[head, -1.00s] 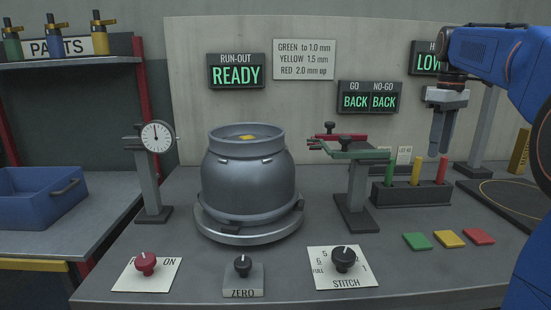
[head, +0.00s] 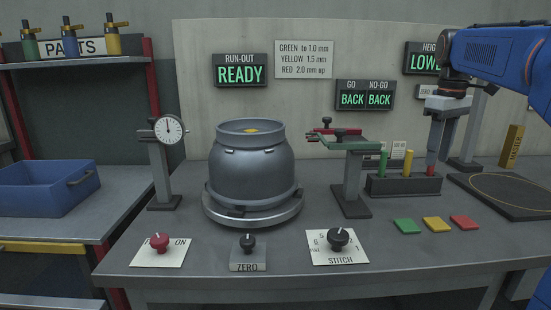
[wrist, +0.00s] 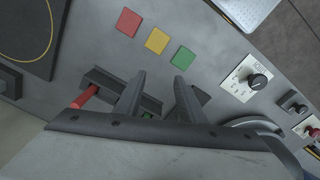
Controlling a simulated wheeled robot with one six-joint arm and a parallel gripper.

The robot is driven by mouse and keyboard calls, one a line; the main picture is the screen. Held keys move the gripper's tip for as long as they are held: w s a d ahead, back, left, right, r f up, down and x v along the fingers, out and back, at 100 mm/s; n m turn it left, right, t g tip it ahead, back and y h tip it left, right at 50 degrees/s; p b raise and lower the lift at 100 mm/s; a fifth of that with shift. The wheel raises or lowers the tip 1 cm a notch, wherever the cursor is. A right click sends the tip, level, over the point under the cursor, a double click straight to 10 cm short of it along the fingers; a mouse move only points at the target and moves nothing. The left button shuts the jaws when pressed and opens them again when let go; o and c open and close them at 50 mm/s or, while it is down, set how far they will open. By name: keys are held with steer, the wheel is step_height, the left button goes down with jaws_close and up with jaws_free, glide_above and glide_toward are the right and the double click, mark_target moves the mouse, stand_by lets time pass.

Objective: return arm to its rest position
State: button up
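My arm comes in from the right in the head view, with my gripper (head: 436,150) pointing down over the dark block (head: 404,186) that holds green, yellow and red pegs. In the head view the gripper overlaps the red peg (head: 431,169). In the wrist view my gripper (wrist: 160,82) has its two fingers apart with nothing between the tips. There the red peg (wrist: 84,98) lies to the left, outside the fingers. The block shows behind the fingers.
A grey cylinder (head: 249,172) sits on a round base at the table's middle. A dial gauge stand (head: 161,165) and a clamp stand (head: 351,180) flank it. Green, yellow and red tiles (head: 437,224) and knobs (head: 338,238) lie along the front. A blue bin (head: 45,188) is at left.

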steer(key=s+a+f+m+t, duration=0.1)
steer(key=s+a+f, duration=0.3)
steer(key=s+f, duration=0.4)
steer(key=s+a+f+m+t, duration=0.2)
steer(key=s+a+f, duration=0.3)
steer(key=s+f, duration=0.4)
steer(key=s+a+f+m+t, duration=0.1)
steer(key=s+a+f, duration=0.3)
steer(key=s+f, duration=0.4)
steer(key=shift+s+a+f+m, duration=0.2)
steer(key=shift+s+m, duration=0.4)
steer(key=shift+s, duration=0.6)
